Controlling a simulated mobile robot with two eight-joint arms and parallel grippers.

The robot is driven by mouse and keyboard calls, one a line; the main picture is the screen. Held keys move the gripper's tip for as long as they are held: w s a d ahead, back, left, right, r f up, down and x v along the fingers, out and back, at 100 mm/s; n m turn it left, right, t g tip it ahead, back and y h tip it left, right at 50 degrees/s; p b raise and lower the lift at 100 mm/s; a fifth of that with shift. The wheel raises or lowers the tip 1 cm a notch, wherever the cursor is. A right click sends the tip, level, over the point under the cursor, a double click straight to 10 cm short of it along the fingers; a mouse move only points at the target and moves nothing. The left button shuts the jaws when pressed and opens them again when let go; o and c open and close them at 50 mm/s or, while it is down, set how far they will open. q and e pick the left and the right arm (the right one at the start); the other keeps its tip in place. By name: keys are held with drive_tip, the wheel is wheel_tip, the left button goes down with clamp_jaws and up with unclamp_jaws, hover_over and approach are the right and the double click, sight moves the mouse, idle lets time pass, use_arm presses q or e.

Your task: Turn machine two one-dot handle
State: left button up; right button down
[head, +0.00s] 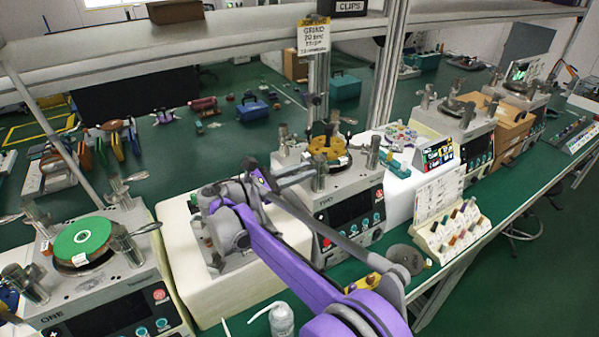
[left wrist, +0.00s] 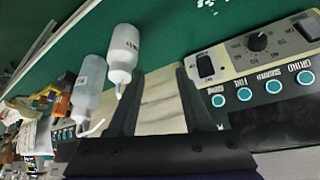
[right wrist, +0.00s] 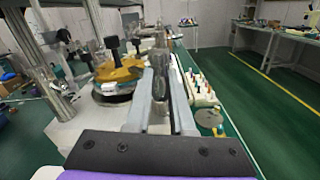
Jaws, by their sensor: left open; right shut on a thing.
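Machine two (head: 345,205) stands mid-row with a yellow disc (head: 326,148) on top and several upright steel handles around it. My right gripper (head: 312,174) reaches in from the left and is shut on the steel handle at the machine's near side. In the right wrist view this handle (right wrist: 160,78) stands between the fingers, with the yellow disc (right wrist: 118,74) just left of it. I cannot make out any dot on the handle. My left gripper (left wrist: 158,92) shows only in the left wrist view, open and empty, above a cream surface beside a control panel.
Machine one (head: 110,300) with a green disc stands at the lower left, a cream block (head: 180,262) between the machines. A sample rack (head: 452,226) and round grey weight (head: 402,257) are right of machine two.

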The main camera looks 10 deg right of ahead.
idle(0.6)
drive_tip(key=c, duration=0.8)
unclamp_jaws()
wheel_tip(320, 180, up, 10)
drive_tip(key=shift+r, duration=0.1)
